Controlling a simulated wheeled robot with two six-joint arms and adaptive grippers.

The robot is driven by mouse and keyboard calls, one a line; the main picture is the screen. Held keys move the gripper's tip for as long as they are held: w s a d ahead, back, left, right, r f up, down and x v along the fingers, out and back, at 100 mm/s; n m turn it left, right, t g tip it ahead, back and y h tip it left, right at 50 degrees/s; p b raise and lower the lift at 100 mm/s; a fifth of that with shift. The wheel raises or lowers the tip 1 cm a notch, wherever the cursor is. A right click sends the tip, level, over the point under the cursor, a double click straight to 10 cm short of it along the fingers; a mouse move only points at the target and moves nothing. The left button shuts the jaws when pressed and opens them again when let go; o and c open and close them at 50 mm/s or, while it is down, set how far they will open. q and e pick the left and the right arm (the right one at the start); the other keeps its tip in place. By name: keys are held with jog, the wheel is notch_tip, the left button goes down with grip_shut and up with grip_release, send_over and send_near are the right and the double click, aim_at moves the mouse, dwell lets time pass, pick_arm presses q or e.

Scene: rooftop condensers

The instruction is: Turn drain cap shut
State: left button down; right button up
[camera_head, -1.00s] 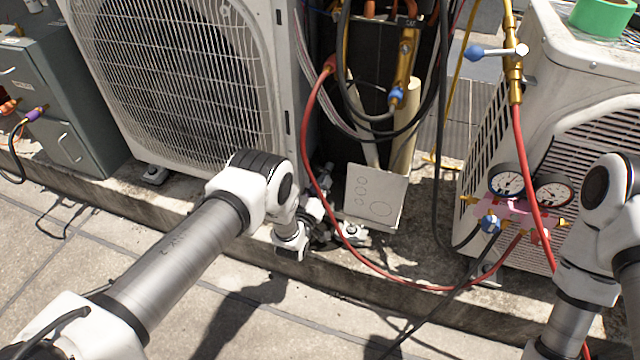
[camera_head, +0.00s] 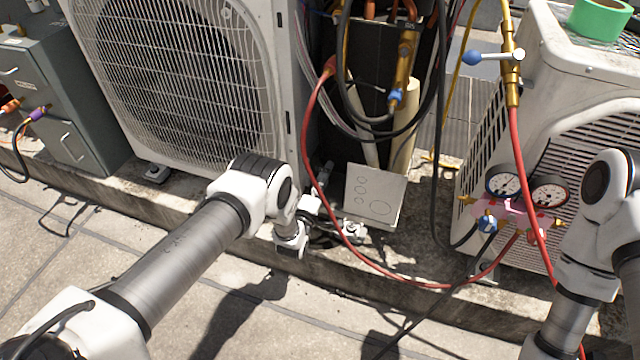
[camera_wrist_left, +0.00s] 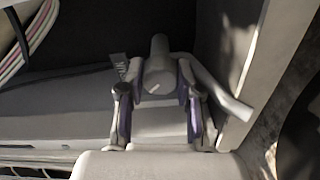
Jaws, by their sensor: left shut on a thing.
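The drain cap (camera_wrist_left: 158,78) is a grey round piece with a pale line across its face, in the middle of the left wrist view. A short grey stub rises behind it, and a grey bar slants away to its right. My left gripper (camera_wrist_left: 156,92) is shut on the cap, with a purple-lined finger at each side. In the head view my left wrist (camera_head: 290,235) is low beside the open condenser; the cap is hard to make out there. My right arm (camera_head: 590,250) is at the right edge; its gripper is out of view.
A red hose (camera_head: 310,150) loops close past my left wrist. A pale panel with printed circles (camera_head: 375,196) stands just right of it. The large condenser (camera_head: 180,80) is behind, and a pink gauge manifold (camera_head: 510,208) is at the right.

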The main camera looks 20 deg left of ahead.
pick_arm(q)
jog(key=shift+n, duration=0.4)
jog(key=c, duration=0.8)
grip_release()
jog(key=shift+o, duration=0.2)
jog(key=shift+s, duration=0.1)
jog(key=s, duration=1.1)
jog(key=shift+s+a, duration=0.2)
jog(key=shift+s, duration=0.2)
